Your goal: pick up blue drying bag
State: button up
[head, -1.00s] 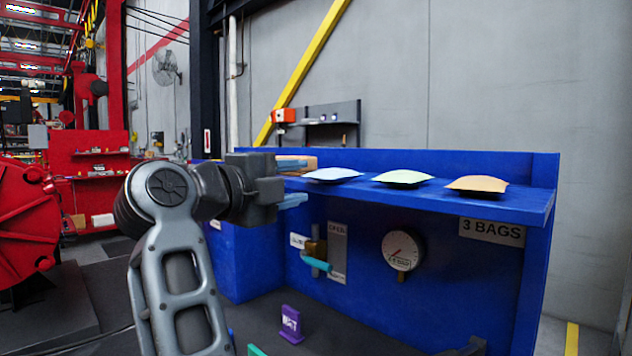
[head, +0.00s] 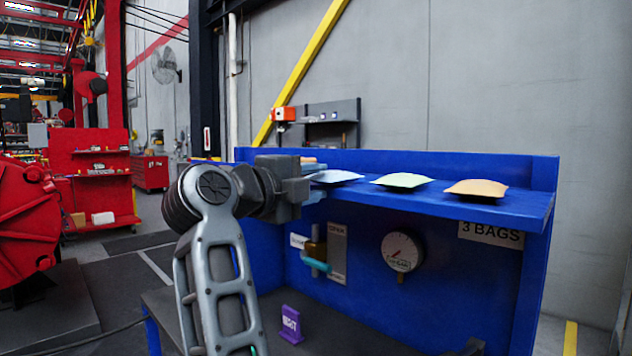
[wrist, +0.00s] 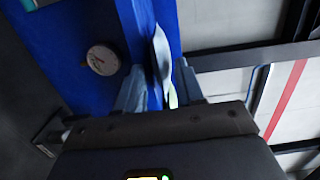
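The pale blue drying bag (head: 337,177) lies at the left of the row of bags on the blue shelf. My gripper (head: 312,185) is at the shelf's front left, right by this bag, and partly hides its left end. In the wrist view, a thin pale bag edge (wrist: 162,52) runs between the two spread fingers of my gripper (wrist: 160,88). The fingers look apart, with gaps beside the bag. I cannot tell whether either finger touches it.
A pale green bag (head: 402,181) and an orange bag (head: 476,188) lie farther right on the blue shelf (head: 520,205). Below are a gauge (head: 402,251), a valve with a teal handle (head: 315,264) and a "3 BAGS" label (head: 491,235). A purple sign (head: 291,324) stands on the dark table.

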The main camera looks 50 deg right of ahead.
grip_shut()
dwell(0.4)
notch_tip(320, 180, up, 2)
jog(key=shift+r+p, duration=0.25)
jog(key=shift+p, duration=0.9)
jog(key=s+a+r+p, duration=0.1)
jog(key=a+r+p, duration=0.2)
jog(key=a, duration=1.1)
notch_tip(320, 180, up, 2)
jog(key=shift+r+p, duration=0.1)
jog(key=shift+p, duration=0.3)
